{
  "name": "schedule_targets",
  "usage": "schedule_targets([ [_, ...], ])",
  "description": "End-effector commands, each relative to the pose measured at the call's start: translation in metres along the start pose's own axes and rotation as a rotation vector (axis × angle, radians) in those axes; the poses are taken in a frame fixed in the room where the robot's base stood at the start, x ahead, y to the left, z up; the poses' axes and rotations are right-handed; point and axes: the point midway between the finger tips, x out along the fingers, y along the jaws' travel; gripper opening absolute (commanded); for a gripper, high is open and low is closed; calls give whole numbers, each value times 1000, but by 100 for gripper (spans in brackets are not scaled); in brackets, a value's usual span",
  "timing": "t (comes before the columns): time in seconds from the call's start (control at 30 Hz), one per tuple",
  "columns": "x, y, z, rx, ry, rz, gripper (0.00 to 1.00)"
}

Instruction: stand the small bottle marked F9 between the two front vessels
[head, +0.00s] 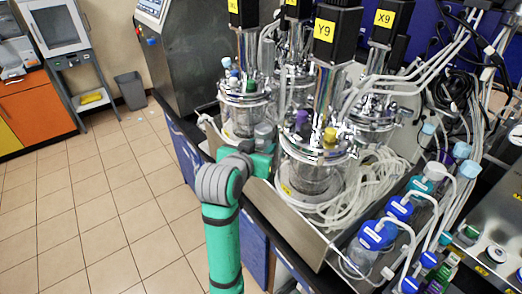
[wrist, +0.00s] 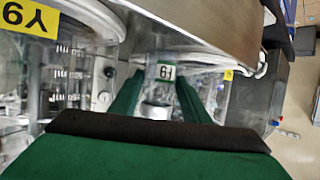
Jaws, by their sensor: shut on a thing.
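In the wrist view, the small bottle (wrist: 165,73) shows a white label with F9 upside down. It sits between the two green fingers of my gripper (wrist: 160,88), which is shut on it. In the head view, my gripper (head: 262,158) is at the gap between the two front vessels. The front vessel marked Y9 (head: 312,178) is to its right and the other front vessel (head: 243,118) is behind it to the left. A grey top (head: 264,131) shows just above my gripper, perhaps the bottle's. The bottle's base is hidden in the head view, so I cannot tell whether it touches the tray.
The vessels stand in a metal tray (head: 305,232) with a raised front wall. Coiled clear tubing (head: 372,185) lies right of the Y9 vessel. Blue-capped bottles (head: 378,236) stand at the right. Two more vessels stand behind. The tiled floor (head: 110,205) at left is clear.

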Motion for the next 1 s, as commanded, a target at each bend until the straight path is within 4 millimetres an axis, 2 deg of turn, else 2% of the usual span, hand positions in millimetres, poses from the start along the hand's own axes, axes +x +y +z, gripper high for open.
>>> schedule_targets([
  [0.1,5,0,12,-1,-1,0,17],
  [0.47,6,2,14,0,0,2,17],
  [0.5,7,2,15,1,0,2,47],
  [0.57,7,2,14,1,0,3,61],
  [0.9,6,2,13,2,0,3,61],
  [1.0,-1,1,12,1,1,1,61],
])
